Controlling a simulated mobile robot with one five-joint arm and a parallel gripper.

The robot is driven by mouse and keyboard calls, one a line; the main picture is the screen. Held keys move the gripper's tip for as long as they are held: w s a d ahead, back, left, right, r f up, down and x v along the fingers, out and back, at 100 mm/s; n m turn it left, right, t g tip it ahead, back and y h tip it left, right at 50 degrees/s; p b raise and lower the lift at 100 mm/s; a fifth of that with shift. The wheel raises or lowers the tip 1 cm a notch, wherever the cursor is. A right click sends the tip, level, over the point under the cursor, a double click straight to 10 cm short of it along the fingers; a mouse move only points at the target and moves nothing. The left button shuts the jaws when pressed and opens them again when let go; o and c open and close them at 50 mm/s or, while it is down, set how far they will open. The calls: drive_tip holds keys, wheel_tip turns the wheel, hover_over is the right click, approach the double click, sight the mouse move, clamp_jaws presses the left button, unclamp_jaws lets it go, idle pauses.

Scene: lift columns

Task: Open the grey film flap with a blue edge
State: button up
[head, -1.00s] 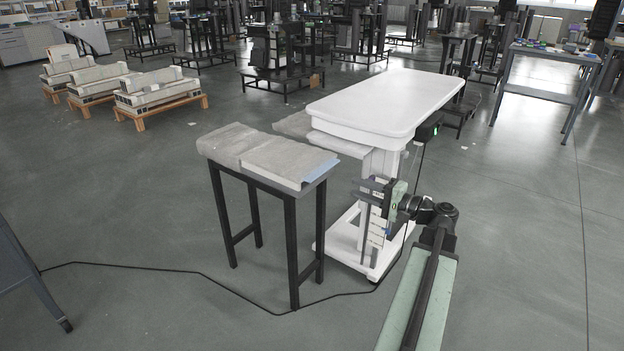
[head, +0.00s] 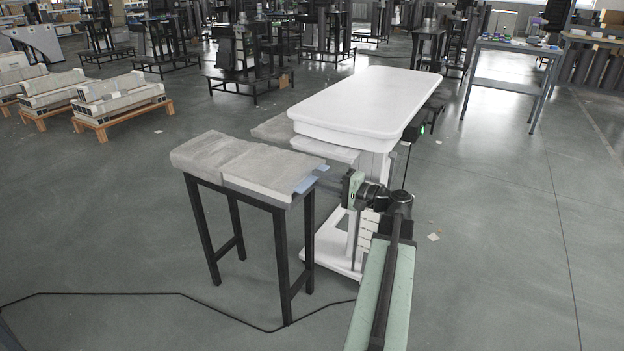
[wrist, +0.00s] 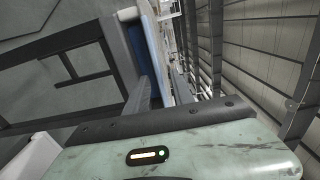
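The grey film flap (head: 262,166) lies closed over the right half of a small black-legged stand. Its blue edge (head: 304,185) is on the stand's right side. My gripper (head: 319,178) is at that edge, reaching in from the right; one finger crosses in front of the blue strip. In the wrist view, the blue edge (wrist: 153,50) runs close by the dark fingers (wrist: 139,78), which stand apart with a gap. Whether the fingers touch the film cannot be told.
The black-legged stand (head: 279,256) holds a second grey piece (head: 205,152) left of the flap. A white table (head: 365,100) on a white column stands close behind my gripper. A black cable (head: 120,293) lies on the floor.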

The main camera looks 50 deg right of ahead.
drive_tip(key=shift+x, duration=1.25)
clamp_jaws()
idle(0.4)
